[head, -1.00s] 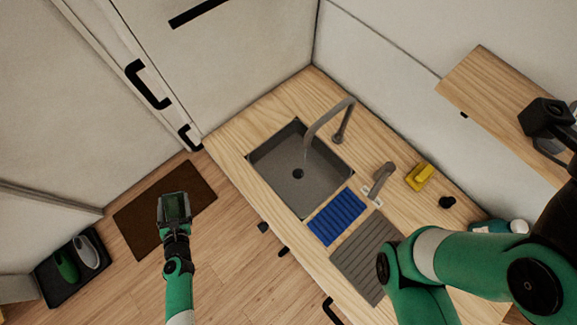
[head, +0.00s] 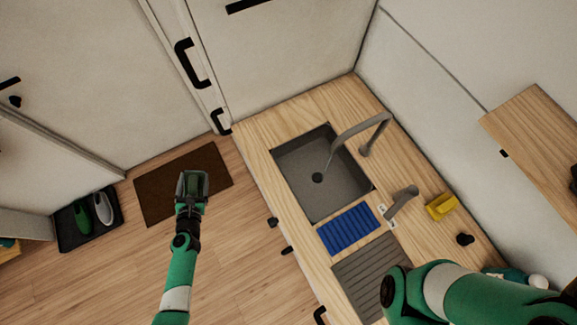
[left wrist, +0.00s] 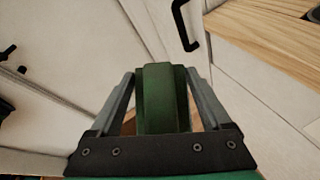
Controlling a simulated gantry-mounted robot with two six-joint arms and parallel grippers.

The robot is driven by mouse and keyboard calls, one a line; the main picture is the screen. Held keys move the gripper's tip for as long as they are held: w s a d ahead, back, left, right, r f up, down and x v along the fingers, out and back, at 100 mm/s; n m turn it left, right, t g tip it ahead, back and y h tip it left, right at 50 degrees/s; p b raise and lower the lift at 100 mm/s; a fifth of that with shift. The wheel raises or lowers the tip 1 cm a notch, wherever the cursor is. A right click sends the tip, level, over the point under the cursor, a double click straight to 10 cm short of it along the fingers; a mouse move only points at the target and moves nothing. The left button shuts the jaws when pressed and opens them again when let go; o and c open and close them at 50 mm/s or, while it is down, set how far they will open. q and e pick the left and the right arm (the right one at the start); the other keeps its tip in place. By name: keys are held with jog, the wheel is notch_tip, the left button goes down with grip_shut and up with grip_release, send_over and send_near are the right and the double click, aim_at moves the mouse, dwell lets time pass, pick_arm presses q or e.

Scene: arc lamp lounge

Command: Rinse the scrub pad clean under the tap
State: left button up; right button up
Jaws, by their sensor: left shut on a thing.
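My left gripper (head: 191,185) is shut on the green scrub pad (head: 193,180), left of the counter and above the dark mat. In the left wrist view the pad (left wrist: 162,98) stands between the two grey fingers. The grey tap (head: 378,121) arches over the sink (head: 292,160). A thin line hangs from its spout towards the drain; I cannot tell if it is water. My right arm shows at the lower right, but its gripper is out of view.
Beside the sink are a blue ribbed mat (head: 348,228), a grey drainer (head: 368,270), a grey lever-like fitting (head: 401,200) and a yellow block (head: 440,206). A dark doormat (head: 160,190) and a shoe tray (head: 70,232) lie on the floor.

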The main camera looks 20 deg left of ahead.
pick_arm(q)
jog(key=shift+a, duration=0.15)
jog(key=shift+w+a, duration=0.2)
jog(key=shift+a, duration=0.25)
jog(key=shift+d, duration=0.15)
jog(key=shift+s+d, duration=0.2)
jog(key=shift+d, duration=0.25)
jog(key=shift+a, duration=0.15)
dwell(0.3)
jog(key=shift+w+a, duration=0.2)
jog(key=shift+a, duration=0.25)
jog(key=shift+d, duration=0.15)
jog(key=shift+s+d, duration=0.2)
jog(key=shift+d, duration=0.25)
